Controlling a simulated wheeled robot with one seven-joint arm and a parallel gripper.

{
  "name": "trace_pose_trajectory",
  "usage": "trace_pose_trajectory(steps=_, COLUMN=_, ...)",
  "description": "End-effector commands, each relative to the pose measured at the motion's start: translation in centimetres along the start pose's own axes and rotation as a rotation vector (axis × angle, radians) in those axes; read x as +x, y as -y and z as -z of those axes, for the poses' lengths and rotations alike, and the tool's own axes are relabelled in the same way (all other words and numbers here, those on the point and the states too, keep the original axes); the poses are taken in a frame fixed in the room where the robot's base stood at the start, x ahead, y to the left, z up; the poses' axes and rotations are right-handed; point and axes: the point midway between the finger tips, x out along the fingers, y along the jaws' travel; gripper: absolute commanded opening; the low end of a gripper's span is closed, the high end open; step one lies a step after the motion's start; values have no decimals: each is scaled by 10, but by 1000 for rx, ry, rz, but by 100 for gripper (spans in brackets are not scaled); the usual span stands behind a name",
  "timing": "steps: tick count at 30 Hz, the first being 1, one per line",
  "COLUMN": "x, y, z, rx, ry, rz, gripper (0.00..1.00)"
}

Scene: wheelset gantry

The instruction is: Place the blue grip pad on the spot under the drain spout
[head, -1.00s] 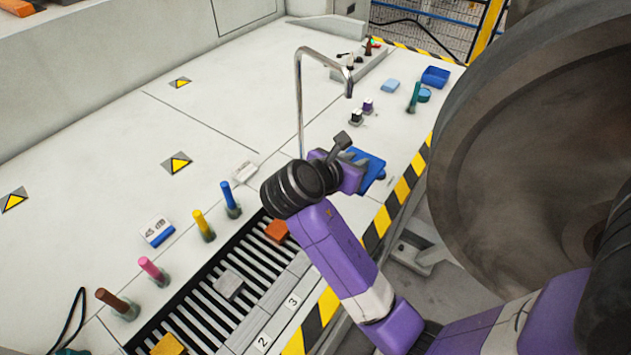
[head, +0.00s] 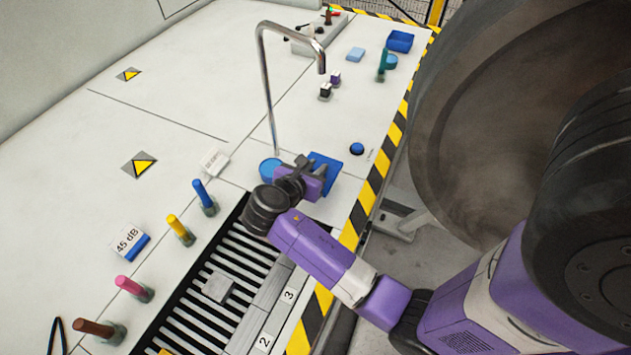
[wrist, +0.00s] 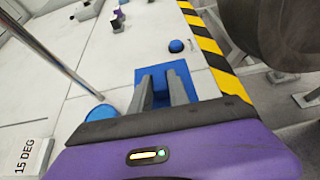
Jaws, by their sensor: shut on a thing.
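My gripper (head: 310,177) is shut on the blue grip pad (head: 327,166), a flat square plate. In the wrist view the pad (wrist: 182,73) shows around and beyond the two grey fingers (wrist: 161,88). The drain spout (head: 267,90) is a bent metal pipe rising from the bench, with its mouth at upper right of its base. The pad is to the right of the pipe's base and lower in the picture than the mouth. I cannot tell whether the pad touches the bench. No spot under the mouth can be made out clearly; the pad and gripper cover part of that area.
A blue disc (head: 270,168) lies by the pipe's base, close to my wrist. A round blue knob (head: 357,149) stands right of the pad. A slotted grate (head: 215,300) lies in front. The striped bench edge (head: 378,165) and large wheel (head: 490,130) are at right.

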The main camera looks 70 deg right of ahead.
Motion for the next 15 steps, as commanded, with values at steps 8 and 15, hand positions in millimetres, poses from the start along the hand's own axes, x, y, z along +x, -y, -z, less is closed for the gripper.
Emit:
trace_pose_trajectory(steps=8, x=11, y=0, z=20, rx=-1, ry=1, rz=0, gripper=0)
trace_pose_trajectory(steps=15, x=26, y=0, z=46, rx=-2, ry=1, rz=1, gripper=0)
